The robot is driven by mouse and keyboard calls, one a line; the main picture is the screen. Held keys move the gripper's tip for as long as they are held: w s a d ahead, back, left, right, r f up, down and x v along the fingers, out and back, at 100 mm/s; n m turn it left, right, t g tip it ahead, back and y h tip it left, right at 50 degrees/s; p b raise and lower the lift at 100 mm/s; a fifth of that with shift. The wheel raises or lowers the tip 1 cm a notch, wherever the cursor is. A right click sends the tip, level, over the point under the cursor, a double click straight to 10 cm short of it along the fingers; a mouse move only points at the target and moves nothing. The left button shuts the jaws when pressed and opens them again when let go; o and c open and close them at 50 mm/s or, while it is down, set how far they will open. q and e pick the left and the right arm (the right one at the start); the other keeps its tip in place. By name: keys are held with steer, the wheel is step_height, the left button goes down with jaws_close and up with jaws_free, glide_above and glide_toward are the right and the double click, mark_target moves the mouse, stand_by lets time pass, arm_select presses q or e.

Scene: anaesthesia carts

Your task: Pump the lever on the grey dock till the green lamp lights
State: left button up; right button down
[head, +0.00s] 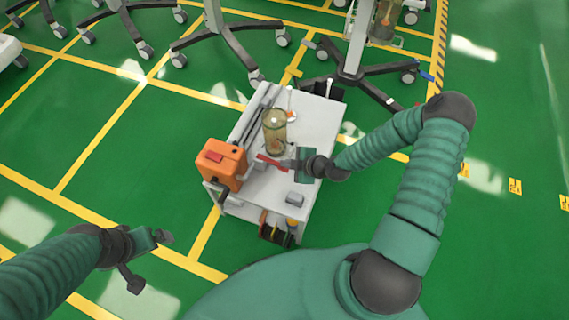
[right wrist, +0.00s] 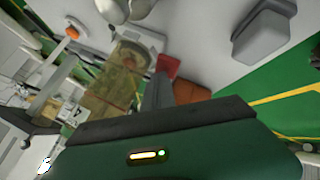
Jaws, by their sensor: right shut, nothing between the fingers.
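A clear amber cylinder (head: 275,128) stands upright on a grey dock on the cart top; in the right wrist view the cylinder (right wrist: 112,85) shows beside the pale grey dock (right wrist: 150,40). A red lever (head: 268,161) shows close by the dock's foot. My right gripper (head: 287,163) is shut and empty, its tips at or very near the red lever; I cannot tell if they touch. The red piece shows just beyond the fingers (right wrist: 160,88) in the right wrist view. I cannot make out a lit green lamp on the dock. My left gripper (head: 160,240) hangs off left, away from the cart.
The white cart top (head: 318,115) also bears an orange box (head: 222,163) at its left edge, a small grey block (head: 295,199) near the front and an orange-topped piece (head: 292,115) behind. Wheeled stand bases (head: 352,75) stand behind. Green floor (head: 110,190) is open to the left.

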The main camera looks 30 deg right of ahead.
steer(key=shift+f+b, duration=0.45)
steer(key=shift+f, duration=0.3)
stand_by(0.4)
stand_by(0.5)
steer(key=shift+r+p, duration=1.9)
steer(key=shift+r, duration=0.3)
step_height(320, 180, up, 5)
steer(key=p, duration=0.4)
